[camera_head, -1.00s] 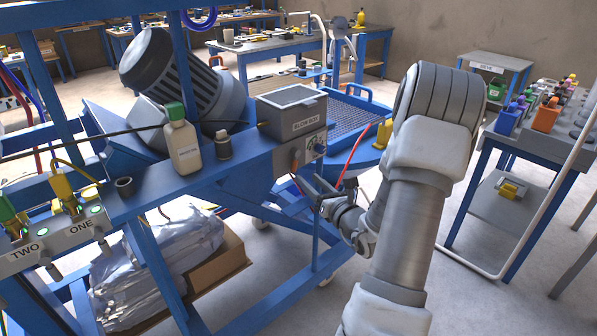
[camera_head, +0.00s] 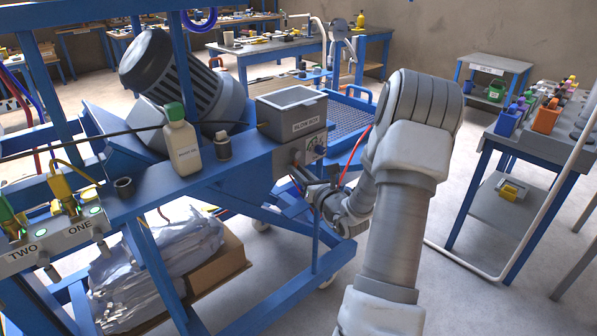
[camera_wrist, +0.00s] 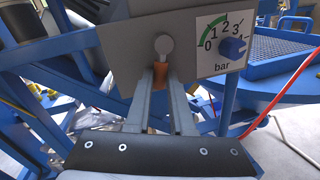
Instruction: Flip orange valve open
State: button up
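The orange valve (camera_wrist: 160,75) shows in the wrist view as a small orange lever. It hangs below a round silver knob (camera_wrist: 164,46) on the grey panel of the control box. My gripper (camera_wrist: 161,82) reaches up from below, with its two fingertips on either side of the orange valve. A narrow gap runs between the fingers, and I cannot tell whether they press on the valve. In the head view, my gripper (camera_head: 308,180) is at the lower front of the control box (camera_head: 292,118), and the valve is hidden there.
A pressure gauge (camera_wrist: 215,36) with a blue knob (camera_wrist: 233,48) sits right of the valve. A red hose (camera_head: 354,158) runs close by. A white bottle (camera_head: 182,142) and a dark small bottle (camera_head: 222,146) stand on the blue frame, left of the box.

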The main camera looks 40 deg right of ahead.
grip_shut()
jog(key=n+b, duration=0.1)
jog(key=b, duration=0.1)
jog(key=d+n+b, duration=0.1)
jog(key=n, duration=0.1)
jog(key=shift+f+t+b, duration=0.1)
jog(key=shift+t+b, duration=0.2)
jog(key=shift+b, duration=0.05)
jog(key=o, duration=0.8)
grip_release()
jog(key=shift+c, duration=0.2)
